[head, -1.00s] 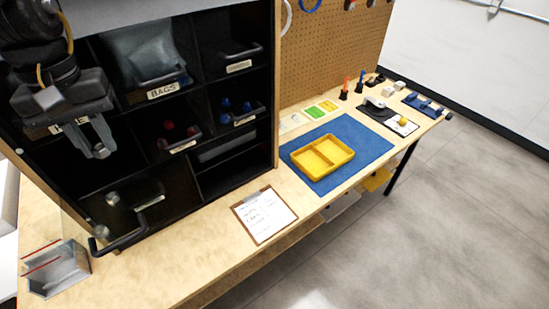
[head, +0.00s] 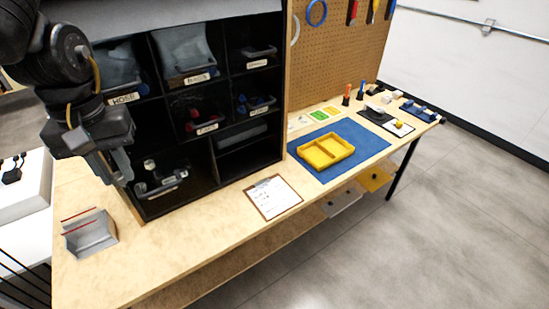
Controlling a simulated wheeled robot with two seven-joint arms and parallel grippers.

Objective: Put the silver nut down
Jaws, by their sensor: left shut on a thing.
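My left gripper (head: 118,167) hangs at the left, in front of the left edge of the black bin cabinet. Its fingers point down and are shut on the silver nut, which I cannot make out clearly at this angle. A grey open bin (head: 89,234) with red edge lines stands on the table's left end, below and to the left of the gripper. A lower cabinet compartment right of the gripper holds a bin with silver parts (head: 160,182). My right gripper is not in view.
The black cabinet (head: 213,166) holds labelled bins. A clipboard (head: 272,197) lies in front of it. A yellow two-part tray (head: 325,151) sits on a blue mat (head: 362,138). The wooden table (head: 165,247) is bare between the grey bin and the clipboard.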

